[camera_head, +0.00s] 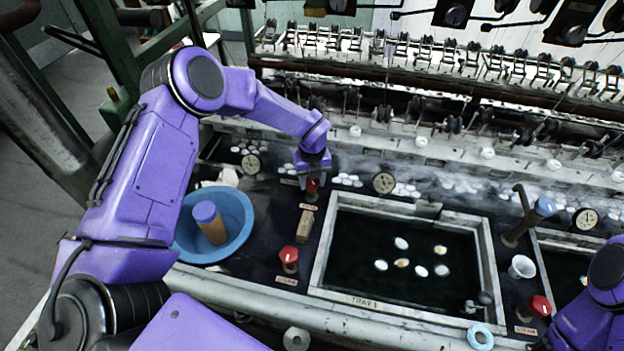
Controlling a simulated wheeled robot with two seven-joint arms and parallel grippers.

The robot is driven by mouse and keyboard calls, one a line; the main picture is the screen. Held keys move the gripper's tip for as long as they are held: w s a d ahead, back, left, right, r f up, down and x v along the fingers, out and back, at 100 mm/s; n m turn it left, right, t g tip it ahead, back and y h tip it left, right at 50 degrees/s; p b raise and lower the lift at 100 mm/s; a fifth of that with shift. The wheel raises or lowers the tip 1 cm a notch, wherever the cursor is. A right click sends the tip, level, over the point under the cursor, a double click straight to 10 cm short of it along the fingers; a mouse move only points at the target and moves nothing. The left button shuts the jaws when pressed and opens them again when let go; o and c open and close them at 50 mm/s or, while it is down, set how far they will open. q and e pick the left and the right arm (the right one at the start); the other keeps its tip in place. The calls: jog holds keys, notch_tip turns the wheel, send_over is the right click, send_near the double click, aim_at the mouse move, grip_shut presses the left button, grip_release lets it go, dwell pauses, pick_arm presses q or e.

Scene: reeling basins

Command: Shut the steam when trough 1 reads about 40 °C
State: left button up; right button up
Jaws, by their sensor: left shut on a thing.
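My left gripper (313,180) is pointed down and shut on a red valve knob (312,186) on the dark bench, behind a small label. Another red knob (289,255) stands nearer the front edge, left of trough 1. Trough 1 (318,262) is a pale-framed basin of dark water with several white cocoons floating in it; a label sits on its front rim. A round dial gauge (384,182) stands behind the trough's back left corner; its reading is too small to make out. Only part of my right arm shows at the lower right; its gripper is out of frame.
A blue bowl (238,205) with a brown, blue-topped cylinder (210,222) stands at left. A wooden block (304,226) lies between the red knobs. A white cup (522,267), a blue-ended handle (544,206) and a third red knob (541,306) are right of the trough. Reeling machinery spans the back.

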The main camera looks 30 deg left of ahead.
pick_arm(q)
jog(key=shift+a+f, duration=0.1)
jog(key=shift+f, duration=0.05)
jog(key=shift+f+m+b, duration=0.1)
jog(key=shift+m+b, duration=0.75)
jog(key=shift+m, duration=0.05)
jog(key=shift+m+b, duration=0.55)
jog(key=shift+m, duration=0.15)
jog(key=shift+s+a+m+b, duration=0.1)
jog(key=shift+m+b, duration=0.45)
jog(key=shift+m, duration=0.65)
jog(key=shift+m+b, duration=0.35)
jog(key=shift+m, duration=1.05)
